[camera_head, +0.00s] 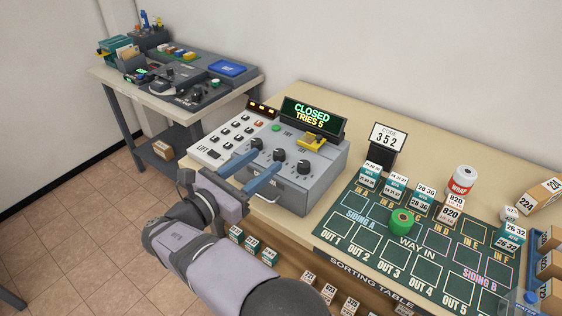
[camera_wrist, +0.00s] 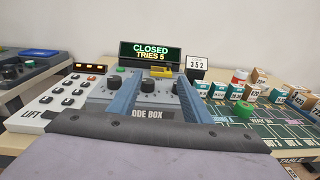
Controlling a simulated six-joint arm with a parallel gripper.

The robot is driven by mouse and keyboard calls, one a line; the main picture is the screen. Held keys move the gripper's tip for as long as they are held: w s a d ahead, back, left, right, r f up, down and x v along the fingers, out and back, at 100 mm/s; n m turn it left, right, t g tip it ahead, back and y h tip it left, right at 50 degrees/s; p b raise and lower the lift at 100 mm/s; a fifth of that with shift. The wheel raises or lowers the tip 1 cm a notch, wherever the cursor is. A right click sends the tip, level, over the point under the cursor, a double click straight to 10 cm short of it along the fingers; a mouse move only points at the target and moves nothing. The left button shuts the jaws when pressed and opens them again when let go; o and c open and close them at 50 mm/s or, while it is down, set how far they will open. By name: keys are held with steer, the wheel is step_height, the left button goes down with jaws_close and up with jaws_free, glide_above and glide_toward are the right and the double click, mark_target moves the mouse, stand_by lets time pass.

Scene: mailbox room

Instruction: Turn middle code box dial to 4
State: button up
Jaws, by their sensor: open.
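The grey code box (camera_head: 318,185) stands on the table with three black dials in a row on its sloped face. Its display (camera_head: 313,116) reads CLOSED, TRIES 5. The middle dial (camera_head: 280,155) shows between my two blue fingers in the wrist view (camera_wrist: 148,84). The left dial (camera_head: 257,143) and right dial (camera_head: 303,166) flank it. My gripper (camera_head: 270,160) is open and empty, its fingertips pointing at the dials from the front. I cannot tell whether a finger touches a dial. The dial numbers are too small to read.
A LIFT keypad (camera_head: 232,137) adjoins the box on the left. A yellow lever (camera_head: 312,141) sits below the display. A code sign (camera_head: 387,136) reading 352 stands to the right. Beyond are a green sorting board (camera_head: 345,236) with labelled blocks and a green roll (camera_head: 401,221).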

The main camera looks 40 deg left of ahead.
steer(key=s+a+n+y, duration=0.1)
steer(key=s+a, duration=0.1)
steer(key=s, duration=0.1)
glide_toward(276, 158)
steer(key=w+p, duration=0.2)
steer(key=w, duration=0.9)
steer(key=shift+w+f, duration=0.15)
steer(key=shift+w, duration=0.15)
steer(key=c, duration=1.1)
